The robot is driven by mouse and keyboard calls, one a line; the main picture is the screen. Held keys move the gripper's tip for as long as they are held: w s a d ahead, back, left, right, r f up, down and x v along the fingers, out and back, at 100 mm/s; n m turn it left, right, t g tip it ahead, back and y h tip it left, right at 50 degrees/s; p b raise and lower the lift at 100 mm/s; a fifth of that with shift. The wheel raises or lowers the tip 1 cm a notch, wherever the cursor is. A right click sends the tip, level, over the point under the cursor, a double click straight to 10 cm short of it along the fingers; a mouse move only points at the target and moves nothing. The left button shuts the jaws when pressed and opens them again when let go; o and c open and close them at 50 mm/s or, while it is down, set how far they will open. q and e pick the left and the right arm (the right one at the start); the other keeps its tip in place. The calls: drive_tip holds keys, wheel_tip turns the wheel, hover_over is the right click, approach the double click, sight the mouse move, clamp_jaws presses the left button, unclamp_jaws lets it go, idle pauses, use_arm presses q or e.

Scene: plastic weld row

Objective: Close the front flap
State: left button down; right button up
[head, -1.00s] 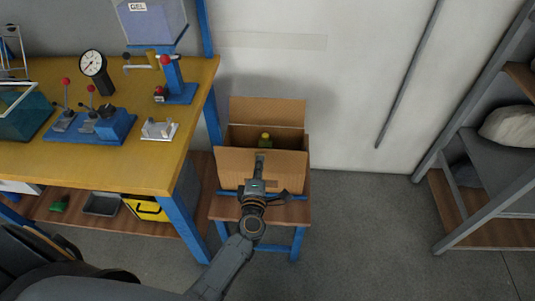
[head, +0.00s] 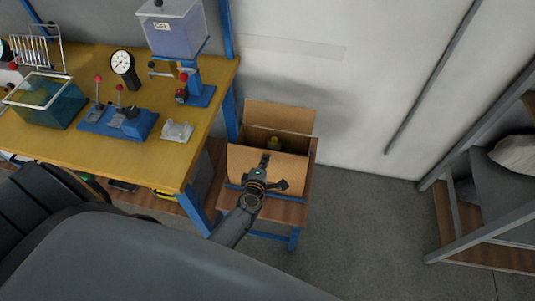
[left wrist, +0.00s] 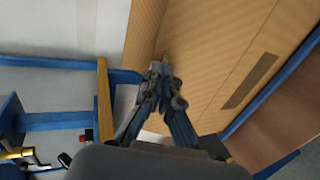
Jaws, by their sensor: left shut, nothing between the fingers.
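A cardboard box (head: 311,168) stands on a small stool by the wall. Its back flap (head: 280,117) stands up and its top is open. The front flap (head: 290,166) is a tilted panel on the near side, not lying over the opening. In the left wrist view the closed fingertips (left wrist: 161,73) overlap the cardboard (left wrist: 205,60). My right gripper is out of view.
The wooden-topped stool (head: 286,213) has blue legs. A yellow workbench (head: 165,160) with a gauge (head: 123,64), a lever press and a glass tank (head: 47,103) stands at the left. A grey shelf rack (head: 475,240) is at the right. Floor between them is clear.

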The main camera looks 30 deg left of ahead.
sight(267, 152)
use_arm(q)
drive_tip(key=shift+w+a, duration=0.1)
drive_tip(key=shift+w, duration=0.2)
drive_tip(key=shift+w+a+r, duration=0.1)
drive_tip(key=shift+w+a, duration=0.1)
drive_tip(key=shift+w, duration=0.35)
drive_tip(key=b+x, duration=0.1)
drive_tip(key=x, duration=0.2)
drive_tip(key=shift+w, duration=0.3)
drive_tip(key=w+f+b, duration=0.2)
drive_tip(key=b, duration=0.1)
drive_tip(key=shift+w+a, duration=0.3)
drive_tip(key=shift+a, duration=0.1)
drive_tip(key=shift+w+a+f+b, duration=0.15)
drive_tip(key=shift+w+f+b, duration=0.35)
drive_tip(key=shift+f+b, duration=0.15)
drive_tip(key=shift+w+a+f+b, duration=0.15)
drive_tip(key=shift+w+f+b, duration=0.35)
drive_tip(key=shift+b, duration=0.25)
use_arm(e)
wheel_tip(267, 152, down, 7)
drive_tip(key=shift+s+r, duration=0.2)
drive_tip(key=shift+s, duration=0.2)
use_arm(q)
drive_tip(key=shift+f, duration=0.1)
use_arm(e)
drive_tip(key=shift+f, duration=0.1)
